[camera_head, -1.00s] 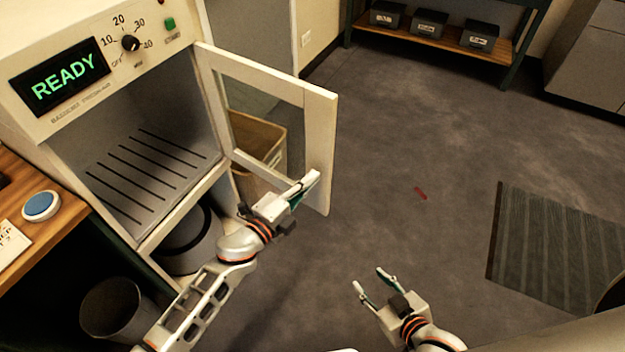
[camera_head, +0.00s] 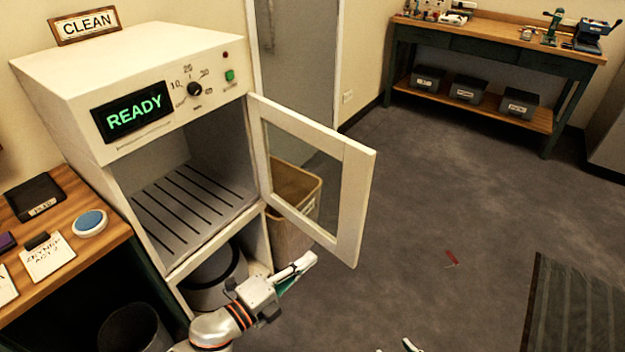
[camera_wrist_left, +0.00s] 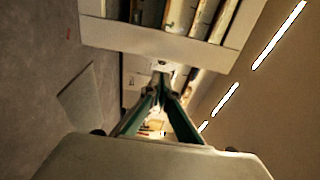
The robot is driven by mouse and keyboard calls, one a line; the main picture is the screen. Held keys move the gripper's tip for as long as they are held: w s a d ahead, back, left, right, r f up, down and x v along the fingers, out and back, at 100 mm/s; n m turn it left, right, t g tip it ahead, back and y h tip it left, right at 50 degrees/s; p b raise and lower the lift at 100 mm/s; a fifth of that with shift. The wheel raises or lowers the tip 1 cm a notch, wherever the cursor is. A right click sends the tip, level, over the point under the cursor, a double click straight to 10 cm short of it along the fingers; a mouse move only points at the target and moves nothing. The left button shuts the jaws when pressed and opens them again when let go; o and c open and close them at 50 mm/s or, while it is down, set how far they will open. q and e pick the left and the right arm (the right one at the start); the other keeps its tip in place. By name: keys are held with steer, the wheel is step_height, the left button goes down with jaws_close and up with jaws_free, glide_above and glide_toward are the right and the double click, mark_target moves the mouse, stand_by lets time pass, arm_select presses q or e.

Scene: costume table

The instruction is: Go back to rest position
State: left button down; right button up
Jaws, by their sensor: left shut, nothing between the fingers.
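My left gripper (camera_head: 306,264) is in front of the white cabinet (camera_head: 170,75), below the lower edge of its open door (camera_head: 352,205). Its fingers are together with nothing between them. The left wrist view shows the fingers (camera_wrist_left: 160,72) meeting at their tips. Only the fingertips of my right gripper (camera_head: 397,348) show at the bottom edge of the head view. They are apart, and nothing shows between them; the rest of that gripper is out of view.
The cabinet's display (camera_head: 135,116) reads READY and its slatted chamber is empty. A bin (camera_head: 292,225) stands behind the door. A wooden side table (camera_head: 75,240) with a blue button (camera_head: 90,221) is at left. A workbench (camera_head: 490,35) is far back. Open floor (camera_head: 440,190) lies right.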

arm_select(q)
steer(key=s+a+f+n+g+y, duration=0.1)
steer(key=s+a+f+n+y, duration=0.4)
steer(key=s+a+f+n, duration=0.3)
steer(key=s+a+f+n+y, duration=0.5)
steer(key=s+a+f+n, duration=0.2)
steer(key=a+n, duration=0.4)
steer(key=s+n, duration=0.1)
steer(key=n, duration=0.3)
steer(key=shift+f+g, duration=0.4)
